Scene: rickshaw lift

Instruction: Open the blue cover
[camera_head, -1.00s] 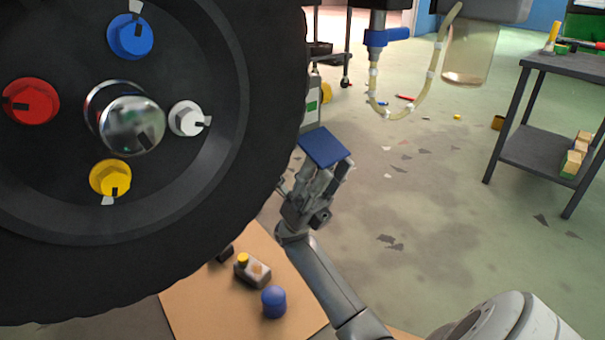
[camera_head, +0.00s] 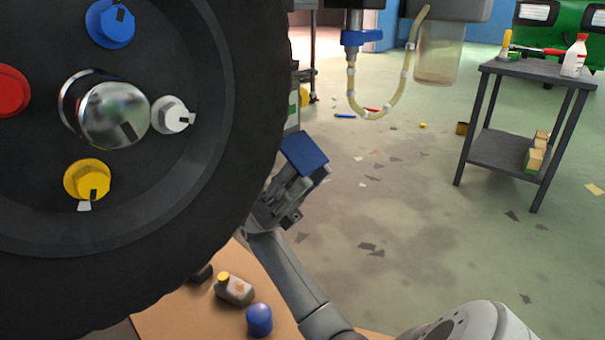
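A flat blue square plate (camera_head: 304,153), which looks like the blue cover, sits tilted just right of the big black tyre. My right gripper (camera_head: 290,182) is directly below it, with its fingers reaching up to the plate's lower side. The plate hides the fingertips, so I cannot tell whether they grip it or only touch it. The white and grey case (camera_head: 293,107) behind the plate is partly hidden by the tyre. My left gripper is not in view.
The black wheel (camera_head: 240,90) with coloured nuts fills the left side. A blue valve with a hose (camera_head: 362,38) hangs above. A grey table (camera_head: 540,71) stands right; the middle floor is mostly clear.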

